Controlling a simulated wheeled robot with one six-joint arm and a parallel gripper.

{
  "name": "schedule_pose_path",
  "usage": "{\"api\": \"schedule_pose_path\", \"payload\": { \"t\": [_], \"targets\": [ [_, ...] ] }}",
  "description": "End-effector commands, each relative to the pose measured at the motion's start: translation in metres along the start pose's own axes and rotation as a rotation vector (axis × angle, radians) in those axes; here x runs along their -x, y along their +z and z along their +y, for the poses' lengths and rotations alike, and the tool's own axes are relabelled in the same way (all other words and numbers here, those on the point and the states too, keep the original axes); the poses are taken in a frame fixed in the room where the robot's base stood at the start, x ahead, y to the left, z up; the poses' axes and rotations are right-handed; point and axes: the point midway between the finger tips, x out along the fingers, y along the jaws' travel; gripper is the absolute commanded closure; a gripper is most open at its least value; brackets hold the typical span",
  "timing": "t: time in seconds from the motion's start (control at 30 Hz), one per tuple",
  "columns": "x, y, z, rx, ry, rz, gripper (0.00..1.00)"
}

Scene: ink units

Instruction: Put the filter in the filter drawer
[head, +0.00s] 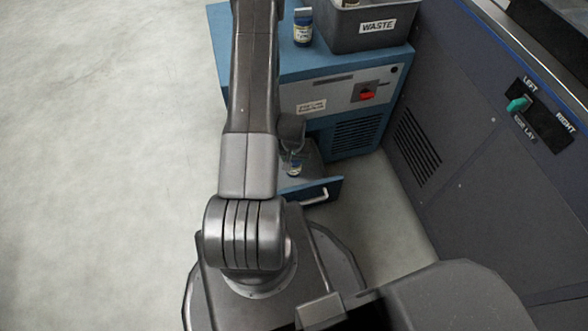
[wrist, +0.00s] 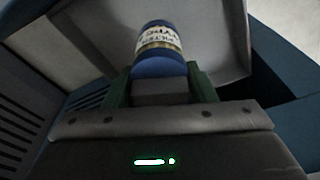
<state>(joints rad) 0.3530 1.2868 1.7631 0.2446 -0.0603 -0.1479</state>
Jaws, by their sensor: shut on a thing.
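The filter is a small cylinder with blue ends and a pale printed label, seen large in the wrist view (wrist: 160,50). My gripper (wrist: 160,88) is shut on it, with a green finger at each side of its lower blue end. In the head view the filter (head: 295,164) shows below my arm, over the open filter drawer (head: 329,190) at the foot of the blue cabinet. The drawer's grey inside fills much of the wrist view (wrist: 85,35). My arm hides the drawer's left part. I cannot tell whether the filter touches the drawer floor.
The blue cabinet (head: 262,68) has a red switch (head: 367,94) on its front. A dark unit with a green LEFT/RIGHT selector (head: 518,104) stands at right. The left floor is clear.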

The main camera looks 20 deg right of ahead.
Motion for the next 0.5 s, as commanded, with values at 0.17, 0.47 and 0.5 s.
{"api": "schedule_pose_path", "payload": {
  "t": [0.17,0.47,0.5],
  "targets": [
    [-0.012,0.002,0.0,0.001,0.0,0.0,0.74],
    [-0.044,0.007,0.0,0.001,0.0,-0.001,0.74],
    [-0.043,0.007,0.0,0.001,0.0,0.0,0.74]
  ]
}}
